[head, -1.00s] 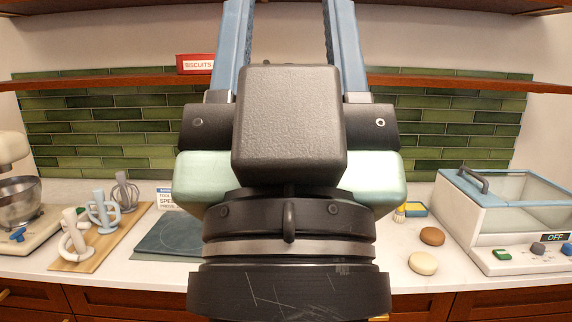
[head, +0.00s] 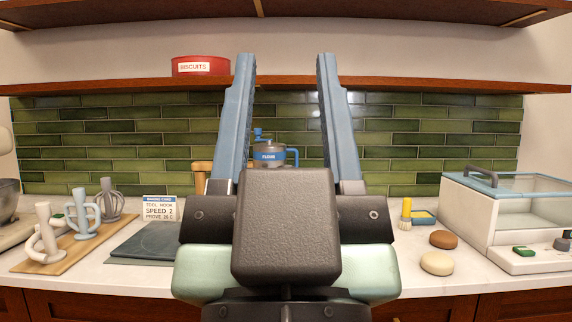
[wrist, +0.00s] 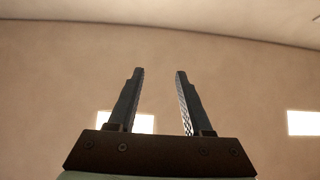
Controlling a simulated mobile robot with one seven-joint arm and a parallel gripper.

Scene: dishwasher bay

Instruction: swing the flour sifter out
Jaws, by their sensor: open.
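The flour sifter (head: 268,154) has a blue band marked FLOUR, a blue crank at its upper left and a handle loop at its right. It stands at the back in front of the green tiles, seen between my fingers in the head view. Its lower part is hidden behind my gripper. My gripper (head: 285,56) is open and empty, its blue-grey fingers pointing up, nearer to me than the sifter and apart from it. The wrist view also shows my gripper (wrist: 160,72) open, with only a plain wall and ceiling beyond it.
A shelf (head: 420,87) with a red biscuits tin (head: 200,66) runs above the counter. Dough balls (head: 437,262) and a lidded machine (head: 490,215) are right.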

